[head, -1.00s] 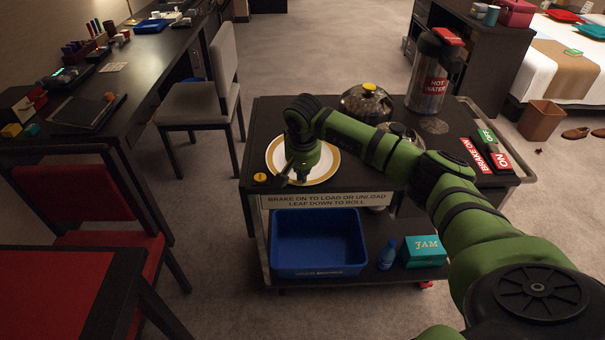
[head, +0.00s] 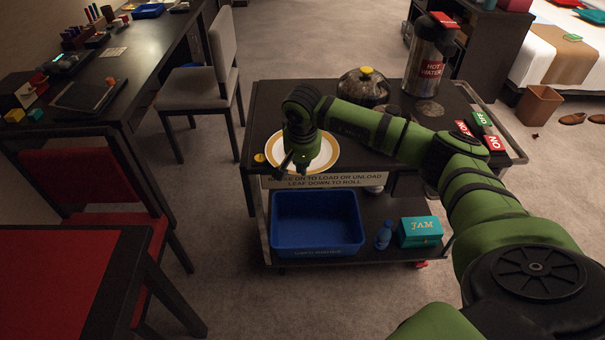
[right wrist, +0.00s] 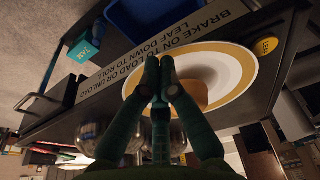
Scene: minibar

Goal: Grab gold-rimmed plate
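The gold-rimmed plate (head: 325,162) is white with a yellow-gold band. It lies near the front edge of the trolley top. My right gripper (head: 284,172) points down over its front-left part and hides some of the plate. In the right wrist view, the plate (right wrist: 238,70) lies beyond the gripper's fingertips (right wrist: 159,62), which are close together over the plate's rim area. I see no clear gap between them, and cannot tell whether they pinch the rim. A brownish patch shows on the plate behind the fingers. My left gripper is out of view.
The trolley (head: 262,110) carries a domed glass cover (head: 364,90), a hot-water flask (head: 428,62) and brake signs (head: 480,135). A blue bin (head: 316,222), a bottle and a jam box (head: 420,231) stand on its lower shelf. A grey chair (head: 195,85) is to the left.

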